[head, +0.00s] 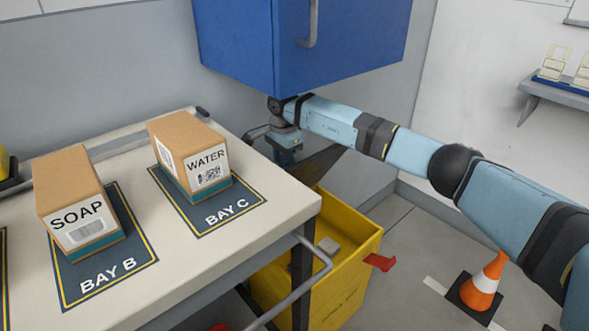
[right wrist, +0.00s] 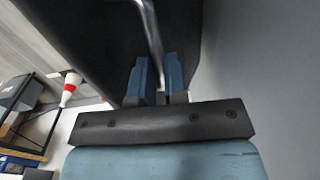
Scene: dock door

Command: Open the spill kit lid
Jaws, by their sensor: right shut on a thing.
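The spill kit is a yellow bin (head: 345,270) on the floor beside and partly under the table. Its top is open in the head view, with a small pale block (head: 329,246) inside. A dark panel, which looks like its lid (head: 322,166), stands raised at the back of the bin. My right gripper (head: 287,156) is by the raised panel, below the blue cabinet. In the right wrist view, its blue fingers (right wrist: 157,78) are shut on a thin metal bar handle (right wrist: 149,28) in front of a dark surface. My left gripper is out of view.
The blue cabinet (head: 300,55) hangs close above my right wrist. The table (head: 245,245) carries a SOAP box (head: 72,190) and a WATER box (head: 185,152). A traffic cone (head: 485,285) stands on the floor at the right, below my right arm.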

